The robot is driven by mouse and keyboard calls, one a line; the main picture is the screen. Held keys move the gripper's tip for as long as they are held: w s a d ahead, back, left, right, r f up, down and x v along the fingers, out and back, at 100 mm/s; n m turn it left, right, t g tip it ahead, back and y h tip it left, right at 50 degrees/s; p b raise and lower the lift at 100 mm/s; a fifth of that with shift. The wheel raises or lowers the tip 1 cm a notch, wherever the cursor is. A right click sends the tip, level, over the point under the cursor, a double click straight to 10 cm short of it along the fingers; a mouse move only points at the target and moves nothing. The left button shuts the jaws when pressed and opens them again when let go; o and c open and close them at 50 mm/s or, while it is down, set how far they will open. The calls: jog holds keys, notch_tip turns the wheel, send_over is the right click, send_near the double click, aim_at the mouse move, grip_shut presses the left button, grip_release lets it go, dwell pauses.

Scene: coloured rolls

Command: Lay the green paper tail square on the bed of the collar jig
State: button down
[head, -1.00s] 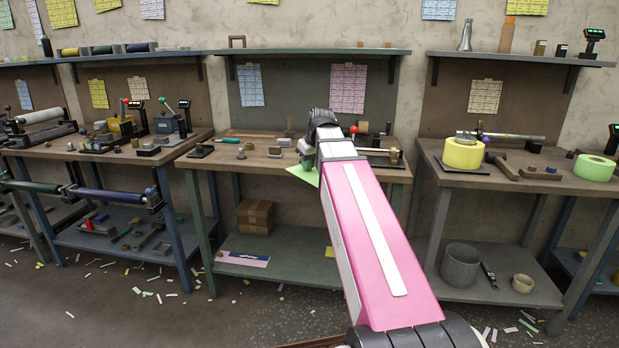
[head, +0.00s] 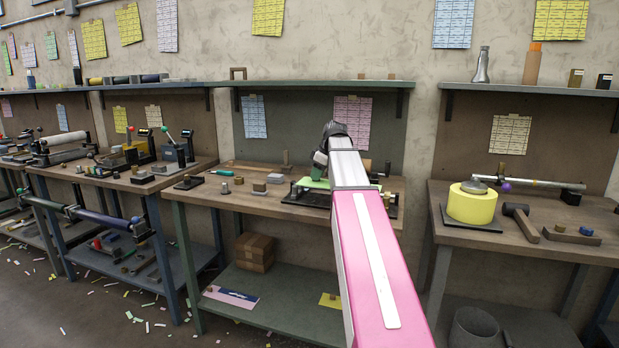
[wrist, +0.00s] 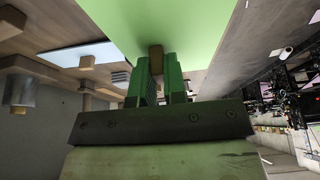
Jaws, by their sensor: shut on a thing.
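The green paper tail (head: 313,183) is a flat sheet at the collar jig (head: 298,198) on the middle bench, partly hidden behind my arm. I cannot tell whether it touches the bed or is square to it. In the wrist view the green paper (wrist: 170,25) spreads broadly beyond the fingertips. My gripper (head: 320,166) is over the left part of the jig. Its green fingers (wrist: 160,70) are shut on the paper's near edge, with a small brown block between them. My pink arm hides the jig's middle.
Small blocks (head: 260,188), a dark pad (head: 189,182) and a green-handled tool (head: 222,172) lie left of the jig. A yellow roll (head: 471,204) and a hammer (head: 520,220) are on the right bench. A shelf (head: 300,83) runs above.

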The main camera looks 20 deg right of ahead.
aim_at(314, 199)
jog(key=shift+d+f, duration=0.15)
jog(key=shift+f, duration=0.05)
dwell(0.4)
jog(key=shift+f, duration=2.7)
jog(key=shift+f, duration=0.65)
dwell(0.4)
jog(key=c, duration=1.1)
grip_release()
jog(key=shift+r, duration=0.15)
jog(key=shift+v, duration=2.9)
